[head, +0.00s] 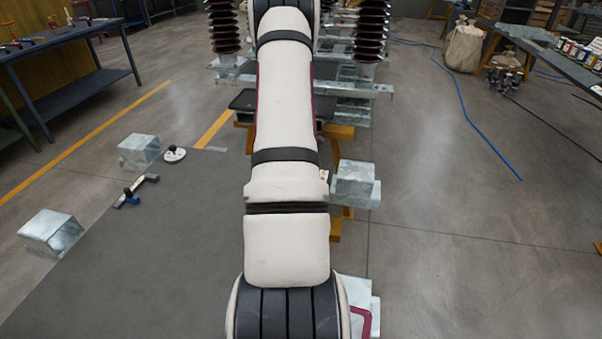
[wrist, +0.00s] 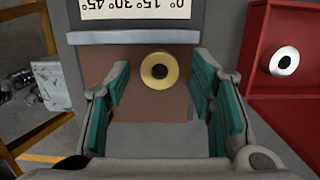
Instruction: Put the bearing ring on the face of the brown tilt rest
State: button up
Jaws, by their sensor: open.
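The brown tilt rest (wrist: 97,62) fills the middle of the wrist view, its brown face below a grey bar. A brass-yellow ring (wrist: 160,58) with a dark centre lies against that face, seemingly flat on it. My gripper (wrist: 160,82) is open, with teal pads on either side of the yellow ring and a clear gap to it on both sides. A second ring, pale silver with a dark centre (wrist: 284,61), sits in a red tray (wrist: 257,45) at the right. I cannot tell which ring is the bearing ring. My arm hides this area in the head view.
An upside-down angle scale plate (wrist: 135,8) stands above the brown face. A yellow frame (wrist: 48,28) is at the left of the wrist view. In the head view, metal blocks (head: 52,233) lie at the left, and open floor (head: 480,250) is at the right.

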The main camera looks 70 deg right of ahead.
notch_tip(320, 180, up, 12)
jog(key=w, duration=0.1)
jog(key=shift+w, duration=0.4)
jog(key=shift+w+a, duration=0.1)
jog(key=w+a+r+t, duration=0.1)
jog(key=w+a+r, duration=0.8)
jog(key=a, duration=0.1)
jog(key=w+a+r+t+h, duration=0.1)
jog(key=w+a+r, duration=0.25)
jog(key=a, duration=0.55)
jog(key=w+a+r+t+h, duration=0.1)
jog(key=w+a+r, duration=0.1)
jog(key=a+r, duration=0.5)
jog(key=s+a+t, duration=0.1)
jog(key=s+a, duration=0.3)
jog(key=a, duration=0.5)
jog(key=s+a+t+y, duration=0.1)
jog(key=s+a, duration=0.3)
jog(key=a, duration=0.5)
jog(key=s+a+m+t+y, duration=0.1)
jog(key=s+a, duration=0.3)
jog(key=a, duration=0.5)
jog(key=shift+f, duration=0.25)
jog(key=shift+r, duration=0.2)
jog(key=shift+c, duration=0.4)
